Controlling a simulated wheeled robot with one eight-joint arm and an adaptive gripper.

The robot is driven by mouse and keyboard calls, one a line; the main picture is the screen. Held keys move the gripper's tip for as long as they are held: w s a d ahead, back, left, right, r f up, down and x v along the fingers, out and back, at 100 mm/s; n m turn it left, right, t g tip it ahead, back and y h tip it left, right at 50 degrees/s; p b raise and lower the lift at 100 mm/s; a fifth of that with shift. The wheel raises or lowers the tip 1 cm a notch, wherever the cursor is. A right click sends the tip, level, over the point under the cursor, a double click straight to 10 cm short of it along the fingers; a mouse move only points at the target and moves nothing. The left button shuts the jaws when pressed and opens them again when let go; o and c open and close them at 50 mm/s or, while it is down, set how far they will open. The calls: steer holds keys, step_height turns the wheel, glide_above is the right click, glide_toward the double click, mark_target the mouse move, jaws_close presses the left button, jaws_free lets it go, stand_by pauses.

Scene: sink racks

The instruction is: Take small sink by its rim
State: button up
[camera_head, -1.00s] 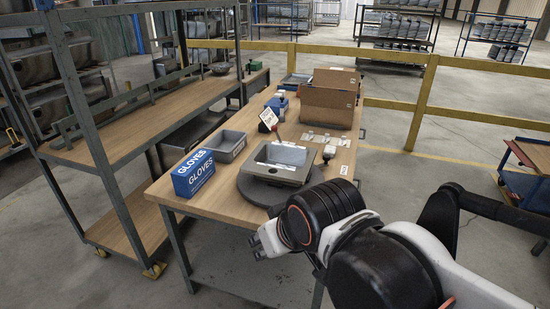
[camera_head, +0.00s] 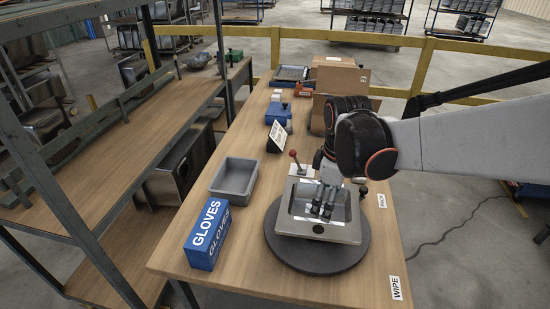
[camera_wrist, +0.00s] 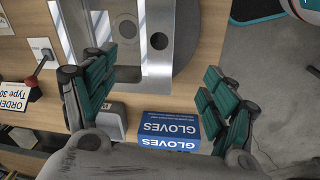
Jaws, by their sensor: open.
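The small sink (camera_head: 342,234) is a grey metal basin with a flat rim and a hole in its near rim. It lies on a round dark turntable (camera_head: 305,260) on the wooden workbench. My gripper (camera_head: 322,206) points down over the basin in the head view and covers part of it. In the wrist view my gripper (camera_wrist: 160,82) has its green-padded fingers spread wide, with nothing between them. The sink (camera_wrist: 175,40) shows at the top there, near the left finger. I cannot tell whether a finger touches it.
A blue gloves box (camera_head: 207,235) and a grey bin (camera_head: 235,178) stand left of the turntable. A red-knobbed lever (camera_head: 294,157), a tilted sign (camera_head: 278,136) and a cardboard box (camera_head: 340,77) are behind. A shelf rack (camera_head: 115,150) stands left.

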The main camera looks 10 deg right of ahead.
mark_target(319, 228)
steer(key=w+f+n, duration=0.1)
steer(key=f, duration=0.2)
steer(key=f+n+b, duration=0.1)
steer(key=f, duration=0.3)
steer(key=w+f+g+b, duration=0.1)
steer(key=f, duration=0.2)
steer(key=shift+w+f+n, duration=0.25)
steer(key=shift+w+n, duration=0.1)
steer(key=shift+n, duration=0.05)
step_height(319, 228, down, 5)
steer(key=b, duration=0.2)
steer(key=shift+s+d+f+b, duration=0.1)
steer(key=shift+b, duration=0.25)
steer(key=c, duration=1.6)
